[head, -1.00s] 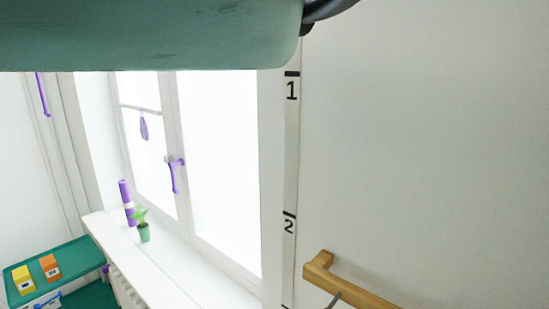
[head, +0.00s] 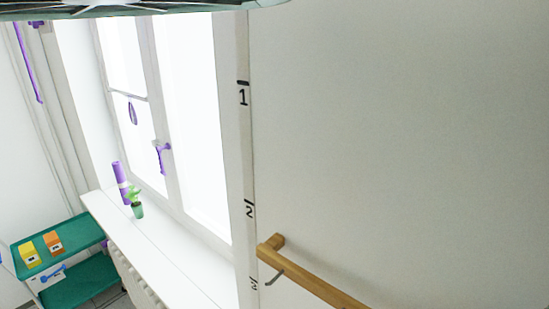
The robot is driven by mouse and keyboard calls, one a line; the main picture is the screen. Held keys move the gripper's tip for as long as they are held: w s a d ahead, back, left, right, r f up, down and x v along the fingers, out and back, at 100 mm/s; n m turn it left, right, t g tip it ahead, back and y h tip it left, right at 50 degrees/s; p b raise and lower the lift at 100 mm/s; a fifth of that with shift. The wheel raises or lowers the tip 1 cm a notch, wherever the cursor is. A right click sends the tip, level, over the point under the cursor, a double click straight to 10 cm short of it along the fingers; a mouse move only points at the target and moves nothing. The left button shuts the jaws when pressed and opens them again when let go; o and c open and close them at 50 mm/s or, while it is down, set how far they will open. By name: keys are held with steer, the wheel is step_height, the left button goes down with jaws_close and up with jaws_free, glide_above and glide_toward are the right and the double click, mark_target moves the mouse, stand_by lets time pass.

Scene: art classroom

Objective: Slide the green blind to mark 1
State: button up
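A narrow strip with marks runs down the wall at the right side of the window (head: 195,120). Mark 1 (head: 242,97) is in its upper part, mark 2 (head: 249,210) is lower, and a third mark (head: 254,284) is lowest. A dull green shape (head: 200,8) with pale streaks crosses the top edge, above mark 1. It is cut off, and I cannot tell whether it is the green blind or something close to the camera. No other blind shows over the visible panes. My gripper is not recognisable in view.
A wooden rail (head: 315,281) with a metal hook juts from the wall at lower right. The white sill (head: 150,240) holds a small potted plant (head: 136,203) and a purple roll (head: 120,183). A green shelf cart (head: 80,232) stands at lower left.

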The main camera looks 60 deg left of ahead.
jaws_close()
stand_by(0.5)
